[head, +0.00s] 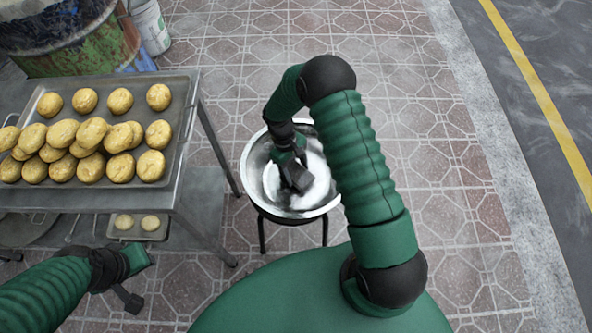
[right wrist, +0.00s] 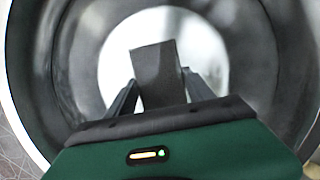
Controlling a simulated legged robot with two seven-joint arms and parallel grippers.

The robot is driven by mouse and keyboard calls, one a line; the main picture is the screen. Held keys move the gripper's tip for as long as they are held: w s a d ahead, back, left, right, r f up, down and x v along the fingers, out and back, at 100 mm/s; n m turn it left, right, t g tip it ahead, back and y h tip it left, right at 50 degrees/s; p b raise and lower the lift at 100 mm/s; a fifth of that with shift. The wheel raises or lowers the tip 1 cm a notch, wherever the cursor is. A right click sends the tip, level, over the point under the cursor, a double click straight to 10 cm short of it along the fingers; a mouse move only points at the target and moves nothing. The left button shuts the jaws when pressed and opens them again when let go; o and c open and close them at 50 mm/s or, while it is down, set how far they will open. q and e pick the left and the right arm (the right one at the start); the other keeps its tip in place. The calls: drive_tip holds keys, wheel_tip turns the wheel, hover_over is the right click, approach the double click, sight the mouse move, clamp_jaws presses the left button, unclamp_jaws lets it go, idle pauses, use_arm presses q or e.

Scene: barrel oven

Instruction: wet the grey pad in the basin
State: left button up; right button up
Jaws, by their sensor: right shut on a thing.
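The metal basin (head: 256,180) stands on a dark stand on the tiled floor, in the middle of the head view. My right gripper (head: 296,176) reaches down inside the basin and is shut on the grey pad (head: 300,183). In the right wrist view the pad (right wrist: 158,75) stands up between the two fingers of my right gripper (right wrist: 160,85), over the bright bottom of the basin (right wrist: 75,60). I cannot tell whether the pad touches water. My left gripper (head: 140,280) is low at the left, below the table, with no object visible in it; its fingers are partly unclear.
A metal table (head: 190,183) at the left bears a tray (head: 187,88) of several round breads. A smaller tray (head: 133,236) with breads is on the lower shelf. A painted barrel (head: 75,52) and a white bucket (head: 150,25) stand behind. The floor to the right is clear.

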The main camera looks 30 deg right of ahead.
sight(296, 172)
drive_tip(key=shift+f+b, duration=0.3)
drive_tip(key=shift+f, duration=0.2)
idle(0.5)
idle(1.2)
drive_tip(key=shift+p, duration=0.3)
wheel_tip(296, 172, up, 7)
drive_tip(key=p, duration=0.6)
idle(0.3)
